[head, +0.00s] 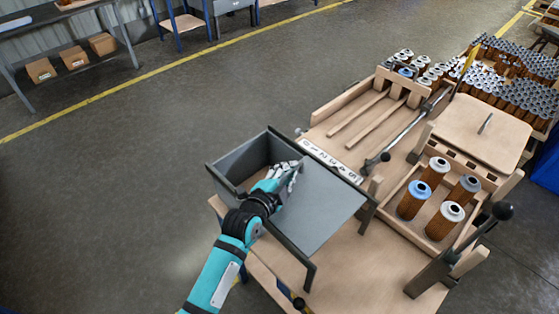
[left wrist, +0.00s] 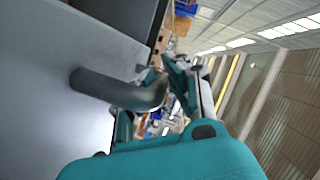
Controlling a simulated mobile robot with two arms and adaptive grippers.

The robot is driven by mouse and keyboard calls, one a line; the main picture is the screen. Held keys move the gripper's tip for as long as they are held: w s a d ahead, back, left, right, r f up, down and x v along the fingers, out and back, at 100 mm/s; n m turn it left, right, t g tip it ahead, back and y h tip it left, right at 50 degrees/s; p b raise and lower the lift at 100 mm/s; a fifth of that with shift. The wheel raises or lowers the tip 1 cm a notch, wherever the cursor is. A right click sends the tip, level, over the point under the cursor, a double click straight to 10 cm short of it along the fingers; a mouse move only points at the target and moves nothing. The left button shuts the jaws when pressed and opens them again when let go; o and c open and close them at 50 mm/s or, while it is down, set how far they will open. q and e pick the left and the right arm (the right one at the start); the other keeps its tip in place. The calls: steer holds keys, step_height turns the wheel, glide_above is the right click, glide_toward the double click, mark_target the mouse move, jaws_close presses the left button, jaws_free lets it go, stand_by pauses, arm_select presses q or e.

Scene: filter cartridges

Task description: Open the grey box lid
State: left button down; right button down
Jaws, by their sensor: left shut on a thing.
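The grey box (head: 222,183) stands at the front left edge of the wooden workbench. Its flat grey lid (head: 325,212) lies off to the right of the opening, over a frame with dark rails. The left part of the box is uncovered and its inside shows. My left gripper (head: 293,170) is at the lid's left end, shut on the lid's handle, which it largely hides in the head view. In the left wrist view the dark grey handle (left wrist: 112,90) sticks out from the pale lid face (left wrist: 50,95) to the gripper fingers (left wrist: 175,85). My right gripper is not in view.
A numbered strip (head: 331,160) runs beside the box. To the right are a wooden tray (head: 420,233) with several filter cartridges (head: 435,172), a lever with a black knob (head: 502,211) and a wooden board (head: 480,130). The floor at left is clear.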

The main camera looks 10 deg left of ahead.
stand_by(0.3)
arm_select(q)
steer(key=c, duration=1.3)
jaws_free()
steer(key=shift+c, duration=0.2)
steer(key=v, duration=1.2)
